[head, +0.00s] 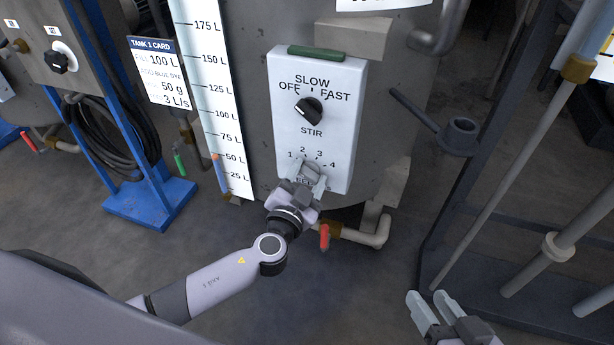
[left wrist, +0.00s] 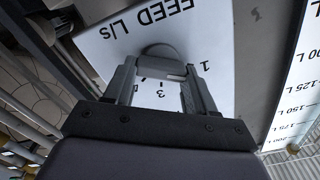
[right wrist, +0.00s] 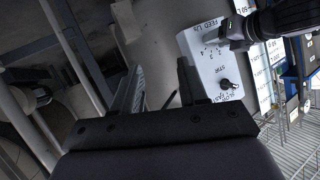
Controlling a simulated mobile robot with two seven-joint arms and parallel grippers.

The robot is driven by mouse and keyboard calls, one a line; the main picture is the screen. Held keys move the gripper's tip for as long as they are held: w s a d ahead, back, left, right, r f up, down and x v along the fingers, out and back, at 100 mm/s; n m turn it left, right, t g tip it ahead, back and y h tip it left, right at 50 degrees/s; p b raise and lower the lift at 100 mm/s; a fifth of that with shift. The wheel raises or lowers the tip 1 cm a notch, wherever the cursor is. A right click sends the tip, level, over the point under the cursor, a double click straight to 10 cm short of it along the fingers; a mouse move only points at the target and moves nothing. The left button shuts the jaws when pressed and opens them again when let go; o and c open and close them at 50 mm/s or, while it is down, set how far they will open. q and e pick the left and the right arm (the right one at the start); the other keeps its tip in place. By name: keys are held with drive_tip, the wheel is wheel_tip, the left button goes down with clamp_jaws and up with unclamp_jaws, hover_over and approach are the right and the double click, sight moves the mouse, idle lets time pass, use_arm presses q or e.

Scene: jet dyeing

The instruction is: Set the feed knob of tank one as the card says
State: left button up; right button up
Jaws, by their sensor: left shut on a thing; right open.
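The white control panel (head: 340,130) on the tank has a black STIR knob (head: 308,110) and, below it, the grey feed knob (head: 312,170) with a scale from 1 to 4. My left gripper (head: 306,184) is shut on the feed knob. In the left wrist view the round knob (left wrist: 160,54) sits between the two fingers, with FEED L/s above it. I cannot tell which number it points at. The tank 1 card (head: 153,72) is partly readable: 100 L, blue dye, 50 g, 3 L/s. My right gripper (head: 428,300) is open and empty, low on the right.
A level scale (head: 214,100) stands left of the panel. A blue stand (head: 150,205) with coiled black hose is further left. A pipe with a red-handled valve (head: 324,237) runs below the panel. Metal pipes and a frame (head: 560,245) stand right.

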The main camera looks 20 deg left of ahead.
drive_tip(key=shift+f, duration=0.1)
use_arm(q)
drive_tip(key=shift+m+b, duration=0.35)
drive_tip(key=shift+m, duration=0.75)
drive_tip(key=m, duration=0.2)
drive_tip(key=shift+w+d+m, duration=0.1)
drive_tip(key=shift+m, duration=0.2)
drive_tip(key=m, duration=0.2)
drive_tip(key=shift+m, duration=0.4)
drive_tip(key=m, duration=0.4)
drive_tip(key=shift+d+f, duration=0.1)
drive_tip(key=shift+f+m, duration=0.1)
drive_tip(key=shift+m, duration=1.8)
use_arm(e)
drive_tip(key=shift+w+a, duration=0.15)
drive_tip(key=shift+a, duration=0.1)
